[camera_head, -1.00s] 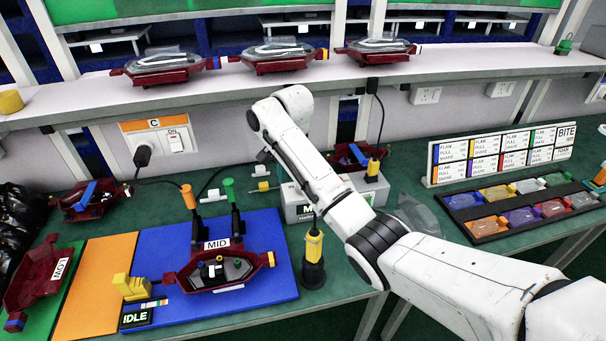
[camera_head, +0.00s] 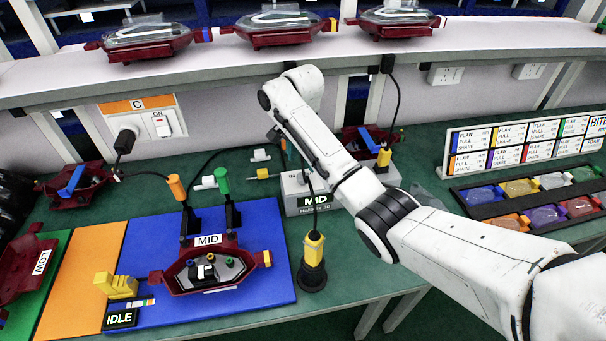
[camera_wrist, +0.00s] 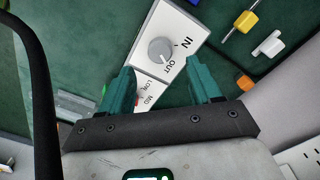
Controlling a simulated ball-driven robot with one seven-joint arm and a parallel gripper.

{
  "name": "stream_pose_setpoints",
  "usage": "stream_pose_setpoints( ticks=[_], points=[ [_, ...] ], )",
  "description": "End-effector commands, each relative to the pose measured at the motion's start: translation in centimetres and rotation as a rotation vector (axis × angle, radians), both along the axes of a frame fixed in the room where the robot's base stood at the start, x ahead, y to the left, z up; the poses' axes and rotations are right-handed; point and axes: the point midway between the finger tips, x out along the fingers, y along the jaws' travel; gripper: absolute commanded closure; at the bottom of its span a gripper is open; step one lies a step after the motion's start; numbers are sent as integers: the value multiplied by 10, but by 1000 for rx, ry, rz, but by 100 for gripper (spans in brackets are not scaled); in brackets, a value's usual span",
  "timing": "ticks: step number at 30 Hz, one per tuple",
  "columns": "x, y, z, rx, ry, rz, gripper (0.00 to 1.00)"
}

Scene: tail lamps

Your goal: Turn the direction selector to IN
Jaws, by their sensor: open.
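The direction selector (camera_wrist: 161,50) is a round grey knob on a white panel in the wrist view. The words IN and OUT are printed beside it, IN at the upper right and OUT below. The knob lies ahead of the gap between the fingertips, and no contact shows.
A yellow-and-black tool (camera_head: 313,250) stands upright in front of the box. A red lamp housing (camera_head: 167,280) sits on the blue mat (camera_head: 262,225). Yellow and white connectors lie beside the box.

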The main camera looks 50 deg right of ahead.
Motion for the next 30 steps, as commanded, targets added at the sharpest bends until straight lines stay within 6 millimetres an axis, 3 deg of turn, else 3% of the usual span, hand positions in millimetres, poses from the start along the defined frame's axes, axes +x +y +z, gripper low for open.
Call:
stream_pose_setpoints(
  ticks=[10, 22, 30],
  points=[
    [0, -1, -49, -1, -1, -1, 37],
    [0, -1, -57, -1, -3, -1, 37],
    [0, -1, -57, -1, -3, -1, 61]
  ],
)
